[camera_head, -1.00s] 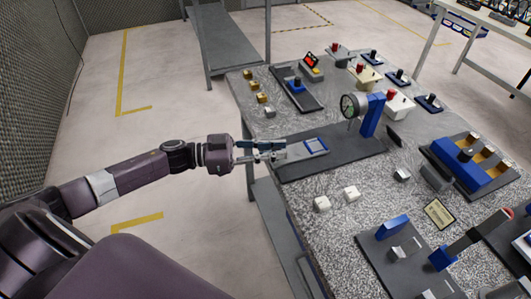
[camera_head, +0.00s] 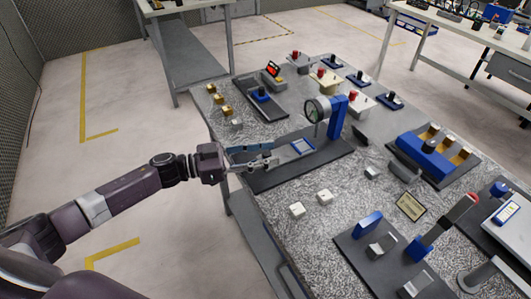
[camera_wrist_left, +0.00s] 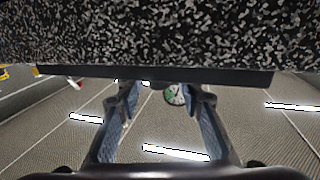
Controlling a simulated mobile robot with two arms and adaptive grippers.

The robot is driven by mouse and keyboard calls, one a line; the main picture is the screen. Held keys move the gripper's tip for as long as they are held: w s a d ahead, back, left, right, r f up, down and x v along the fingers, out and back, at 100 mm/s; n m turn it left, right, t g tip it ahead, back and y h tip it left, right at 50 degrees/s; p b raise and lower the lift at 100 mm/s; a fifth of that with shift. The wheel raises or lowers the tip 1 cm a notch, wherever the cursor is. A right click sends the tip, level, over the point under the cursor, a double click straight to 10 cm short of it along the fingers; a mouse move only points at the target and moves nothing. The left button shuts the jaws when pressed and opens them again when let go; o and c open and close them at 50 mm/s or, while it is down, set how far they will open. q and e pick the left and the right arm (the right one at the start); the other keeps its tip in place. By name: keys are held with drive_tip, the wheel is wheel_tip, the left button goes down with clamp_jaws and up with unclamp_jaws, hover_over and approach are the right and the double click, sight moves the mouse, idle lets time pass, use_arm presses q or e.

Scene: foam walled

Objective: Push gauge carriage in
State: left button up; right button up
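The gauge carriage is a grey slide with a blue square frame (camera_head: 303,146), lying on a long black base plate (camera_head: 330,150). A blue post (camera_head: 338,116) with a round dial gauge (camera_head: 317,109) stands at the base's far side. My left gripper (camera_head: 272,155) is at the carriage's near left end, low over the base. Its fingers are apart with nothing seen held. Contact with the carriage cannot be told. In the left wrist view, the open fingers (camera_wrist_left: 164,95) frame the dial gauge (camera_wrist_left: 174,95); the carriage is not clear there. My right gripper is out of view.
Two white blocks (camera_head: 311,203) lie on the speckled table in front of the base. Brass pieces (camera_head: 219,100) and a black tray (camera_head: 262,98) are behind it. A blue holder (camera_head: 424,155) stands to the right. The floor left of the table is clear.

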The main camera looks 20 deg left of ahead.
use_arm(q)
drive_tip(key=v, duration=1.2)
drive_tip(key=shift+o, duration=0.3)
